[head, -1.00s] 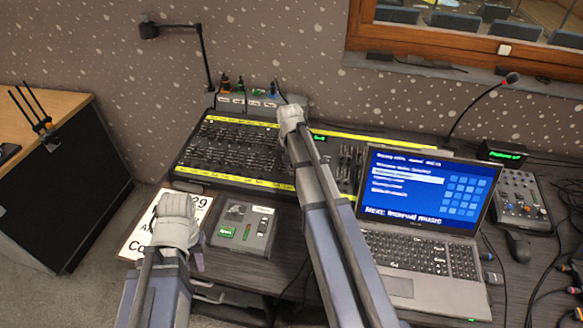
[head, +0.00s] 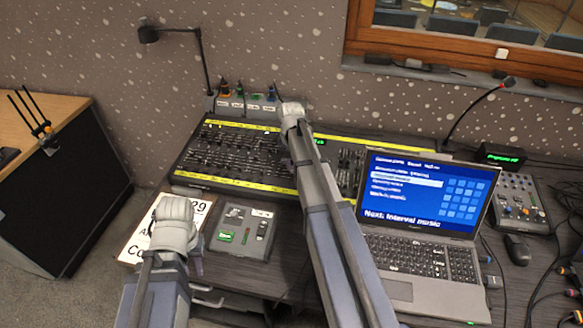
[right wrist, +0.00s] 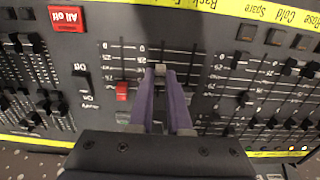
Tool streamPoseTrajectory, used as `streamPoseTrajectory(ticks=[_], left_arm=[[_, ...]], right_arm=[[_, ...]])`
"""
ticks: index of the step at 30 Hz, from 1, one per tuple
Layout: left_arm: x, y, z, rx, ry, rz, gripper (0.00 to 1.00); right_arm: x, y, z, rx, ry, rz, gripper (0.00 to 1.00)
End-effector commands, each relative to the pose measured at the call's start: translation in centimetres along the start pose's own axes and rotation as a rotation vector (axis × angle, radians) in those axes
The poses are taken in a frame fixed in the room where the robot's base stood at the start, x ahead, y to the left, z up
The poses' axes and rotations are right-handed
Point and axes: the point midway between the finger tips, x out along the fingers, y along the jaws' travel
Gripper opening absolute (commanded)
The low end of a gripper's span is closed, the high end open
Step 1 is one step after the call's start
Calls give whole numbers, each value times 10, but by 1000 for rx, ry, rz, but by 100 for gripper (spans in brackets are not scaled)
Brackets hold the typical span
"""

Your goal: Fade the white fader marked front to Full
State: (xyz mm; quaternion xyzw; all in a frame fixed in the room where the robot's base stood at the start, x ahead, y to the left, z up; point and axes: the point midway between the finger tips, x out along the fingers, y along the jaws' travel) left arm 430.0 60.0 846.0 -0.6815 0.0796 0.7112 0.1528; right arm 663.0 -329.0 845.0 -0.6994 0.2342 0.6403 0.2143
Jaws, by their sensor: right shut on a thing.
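The lighting desk (head: 235,180) with yellow label strips lies at the back of the table. In the right wrist view my right gripper (right wrist: 160,72) has its two purple fingers closed on a pale fader cap (right wrist: 160,69), beside a red fader (right wrist: 122,91) in the same bank. The fingers hide part of its slot. The label strip reads upside down there, and its word above this bank is only partly visible. In the head view my right arm covers this part of the desk. My left gripper (head: 178,225) hangs over the table's front left, its fingers mostly hidden.
A red "All off" button (right wrist: 67,18) and black faders lie near the right gripper. A laptop (head: 420,205) stands right of my right arm. A small grey control box (head: 242,228) and a paper sign (head: 140,240) lie near my left arm.

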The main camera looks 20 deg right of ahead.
Motion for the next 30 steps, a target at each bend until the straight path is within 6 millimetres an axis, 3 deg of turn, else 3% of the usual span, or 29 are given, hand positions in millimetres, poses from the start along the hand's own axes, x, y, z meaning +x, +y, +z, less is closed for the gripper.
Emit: streamPoseTrajectory(ticks=[22,23,24,26,30], left_arm=[[-3,0,0,0,0,0,30],[-3,0,0,0,0,0,30],[-3,0,0,0,0,0,30],[-3,0,0,0,0,0,30],[-3,0,0,0,0,0,30]], right_arm=[[0,0,-31,1,1,0,0],[0,0,-31,1,1,0,18],[0,0,-31,1,1,0,23],[0,0,-31,1,1,0,29],[0,0,-31,0,1,0,30]])
